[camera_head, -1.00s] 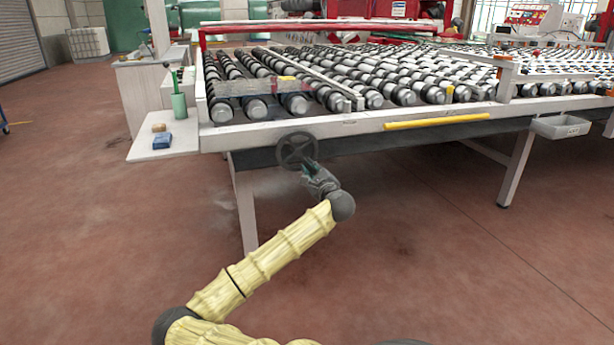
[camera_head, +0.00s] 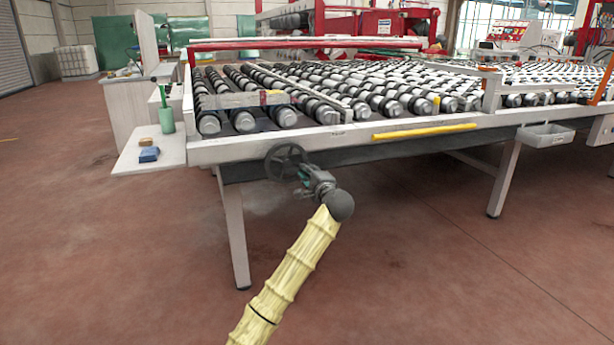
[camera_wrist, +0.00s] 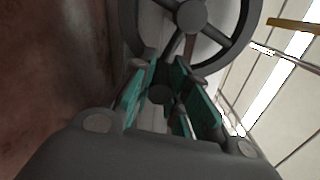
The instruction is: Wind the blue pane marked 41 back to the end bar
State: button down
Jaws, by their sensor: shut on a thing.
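A dark handwheel (camera_head: 287,160) sits on the front of the roller table below its left end. It also shows at the top of the wrist view (camera_wrist: 195,18). My gripper (camera_head: 305,180) is at the wheel's lower right. In the wrist view its teal-lined fingers (camera_wrist: 167,84) are shut on a dark round part, seemingly the handwheel's knob (camera_wrist: 160,95). A see-through pane (camera_head: 235,100) with a yellow mark lies across the left rollers. Its tint and number are not readable. A light bar (camera_head: 308,92) runs back across the rollers; I cannot tell whether it is the end bar.
A side shelf (camera_head: 172,153) at left holds a green holder (camera_head: 167,120) and small blocks. Table legs stand below. The red floor in front is clear.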

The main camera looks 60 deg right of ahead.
jog(key=shift+s, duration=0.15)
jog(key=c, duration=1.3)
grip_release()
jog(key=shift+s, duration=0.3)
jog(key=v, duration=1.1)
jog(key=shift+a, duration=0.3)
